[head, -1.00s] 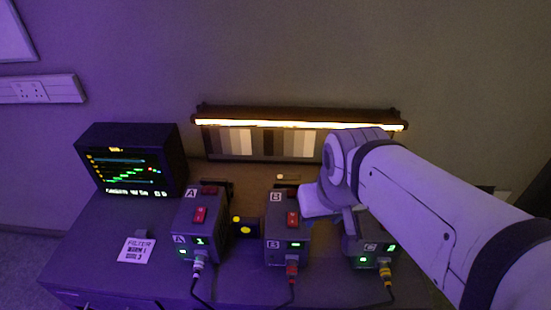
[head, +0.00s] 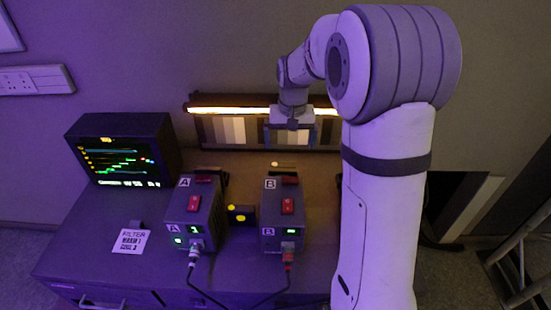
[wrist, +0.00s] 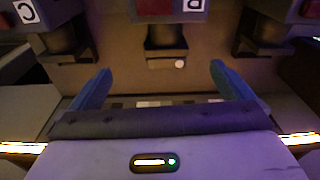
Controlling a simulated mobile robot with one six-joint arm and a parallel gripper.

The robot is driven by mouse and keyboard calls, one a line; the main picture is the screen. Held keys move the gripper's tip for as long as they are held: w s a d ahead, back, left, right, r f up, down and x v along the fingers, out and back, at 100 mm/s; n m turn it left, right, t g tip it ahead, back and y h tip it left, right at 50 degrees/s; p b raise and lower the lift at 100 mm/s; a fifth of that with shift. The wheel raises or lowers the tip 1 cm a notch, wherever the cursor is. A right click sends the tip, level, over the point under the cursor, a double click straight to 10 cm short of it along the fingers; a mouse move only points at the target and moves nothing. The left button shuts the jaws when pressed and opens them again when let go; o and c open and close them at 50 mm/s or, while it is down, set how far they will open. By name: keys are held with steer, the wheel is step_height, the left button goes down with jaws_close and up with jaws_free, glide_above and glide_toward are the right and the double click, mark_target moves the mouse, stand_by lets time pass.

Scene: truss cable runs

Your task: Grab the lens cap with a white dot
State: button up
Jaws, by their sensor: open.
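In the wrist view the white dot (wrist: 180,64) lies just outside a dark round barrel on the middle box. The cap's own outline is too dark to tell, and I cannot tell whether it sits on the barrel or on the tabletop. My gripper (wrist: 160,68) is open and empty, its two blue fingers spread wide on either side of that spot. In the head view my gripper (head: 292,125) hangs in front of the lit strip, beyond the dot.
Boxes A (head: 190,205) and B (head: 284,215) stand on the table, with a dark piece bearing yellow dots (head: 241,215) between them. A monitor (head: 122,150) and a paper note (head: 131,241) are left. A light bar (head: 228,108) and striped panel (head: 222,130) stand behind.

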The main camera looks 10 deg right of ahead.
steer(key=g, duration=0.1)
glide_above(283, 165)
steer(key=shift+m, duration=0.3)
step_height(283, 165, down, 10)
steer(key=shift+w+r, duration=0.1)
steer(key=shift+w, duration=0.05)
step_height(283, 165, down, 8)
steer(key=shift+f+p, duration=0.1)
steer(key=shift+p, duration=0.95)
steer(key=c, duration=1)
